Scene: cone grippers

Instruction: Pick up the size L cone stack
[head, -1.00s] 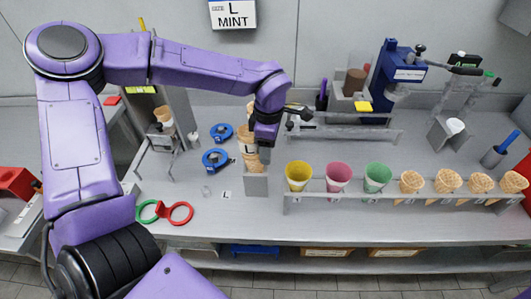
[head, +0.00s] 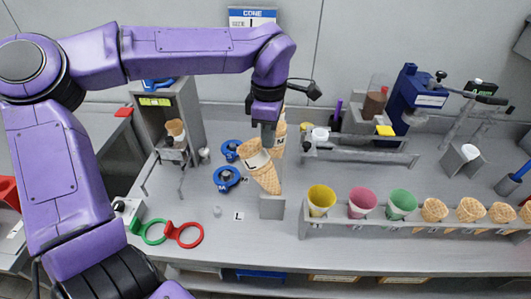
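The size L cone stack (head: 264,175) is a waffle cone with a white band marked L, tilted with its rim to the upper left. Its tip is just above a small grey stand (head: 271,207); I cannot tell whether they touch. My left gripper (head: 268,138) points down at the stack's rim and appears shut on it, one finger partly hidden by the cone. A second cone stack marked M (head: 280,137) stands behind, partly covered by my gripper. My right gripper is not in view.
A rack (head: 340,228) with yellow, pink and green cups and several waffle cones runs to the right. Green and red rings (head: 184,235) lie at the front left. A blue machine (head: 410,95) stands behind.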

